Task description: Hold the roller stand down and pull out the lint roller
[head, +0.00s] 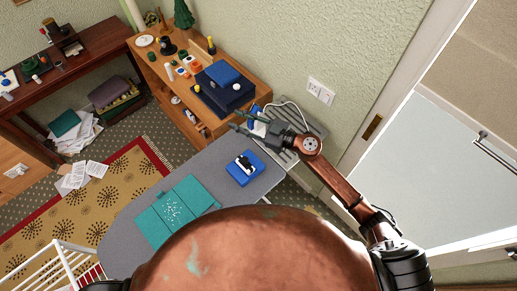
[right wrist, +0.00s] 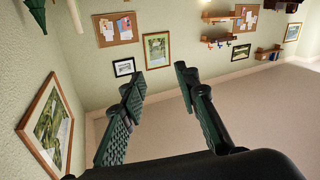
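The roller stand (head: 252,174) is a blue block on the grey ironing-board-like table in the head view. A small white-and-black piece, seemingly the lint roller (head: 243,162), sits on it; its exact shape is too small to tell. My right gripper (head: 236,120) is open and empty, above and beyond the stand, apart from it. In the right wrist view its two fingers (right wrist: 158,73) are spread with nothing between them; neither stand nor roller shows there. My left gripper is not in view.
A teal mat (head: 175,212) with white specks lies left of the stand. A blue-and-white iron-like object (head: 256,123) is close behind my right gripper. A wooden cabinet (head: 150,68) holding many small items stands beyond. Bare grey surface surrounds the stand.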

